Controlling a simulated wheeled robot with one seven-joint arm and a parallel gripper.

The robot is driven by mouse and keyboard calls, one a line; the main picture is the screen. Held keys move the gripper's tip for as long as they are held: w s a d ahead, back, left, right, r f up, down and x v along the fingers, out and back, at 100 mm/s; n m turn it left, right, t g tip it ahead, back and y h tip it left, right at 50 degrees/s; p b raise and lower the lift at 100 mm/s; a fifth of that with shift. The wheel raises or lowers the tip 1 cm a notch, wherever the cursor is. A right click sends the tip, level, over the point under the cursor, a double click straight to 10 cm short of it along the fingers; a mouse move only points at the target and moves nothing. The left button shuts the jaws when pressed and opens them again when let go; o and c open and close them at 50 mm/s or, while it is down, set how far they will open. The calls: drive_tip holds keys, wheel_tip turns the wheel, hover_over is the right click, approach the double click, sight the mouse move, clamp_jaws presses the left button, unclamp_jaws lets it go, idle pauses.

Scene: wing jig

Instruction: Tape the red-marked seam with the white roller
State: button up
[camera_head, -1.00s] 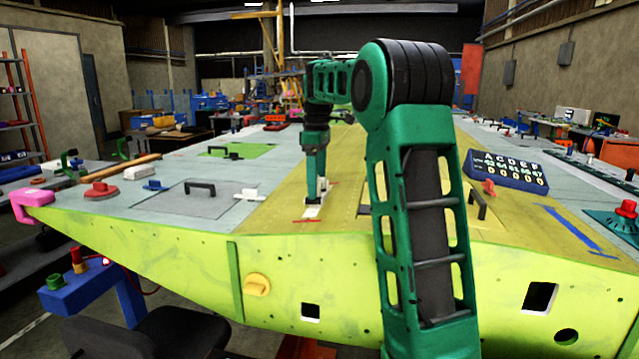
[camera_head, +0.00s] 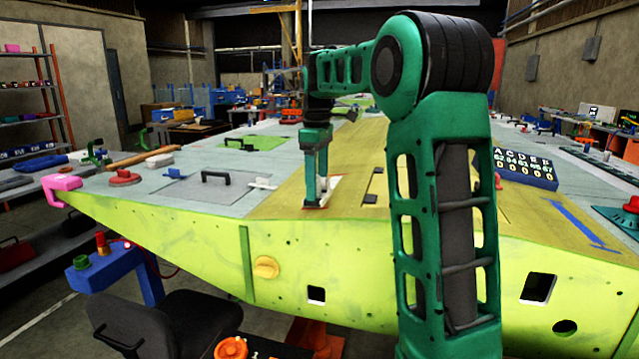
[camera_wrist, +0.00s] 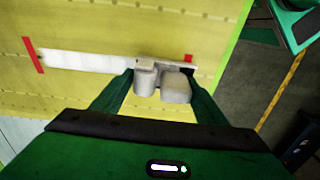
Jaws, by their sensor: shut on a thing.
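My gripper (camera_wrist: 160,98) is shut on the white roller (camera_wrist: 162,80), a pale grey-white body with two rounded lumps. In the head view my gripper (camera_head: 314,198) is low over the yellow wing panel, close to its near edge. A white strip (camera_wrist: 90,60) lies along the seam from the left red mark (camera_wrist: 33,55) to the roller. The right red mark (camera_wrist: 188,58) is just beyond the roller, beside the strip's right end. The roller hides part of the strip. I cannot tell whether the roller touches the panel.
The wing's near edge (camera_wrist: 234,50) is close on the right in the wrist view, with floor beyond. A dark handle (camera_head: 219,177), a red disc (camera_head: 125,178) and a pink clamp (camera_head: 60,186) are on the grey panel to the left. A blue number board (camera_head: 527,168) is on the right.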

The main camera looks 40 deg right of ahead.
drive_tip(key=shift+s+a, duration=0.5)
drive_tip(key=shift+a, duration=0.15)
drive_tip(key=shift+d+r, duration=0.1)
drive_tip(key=shift+r, duration=3.95)
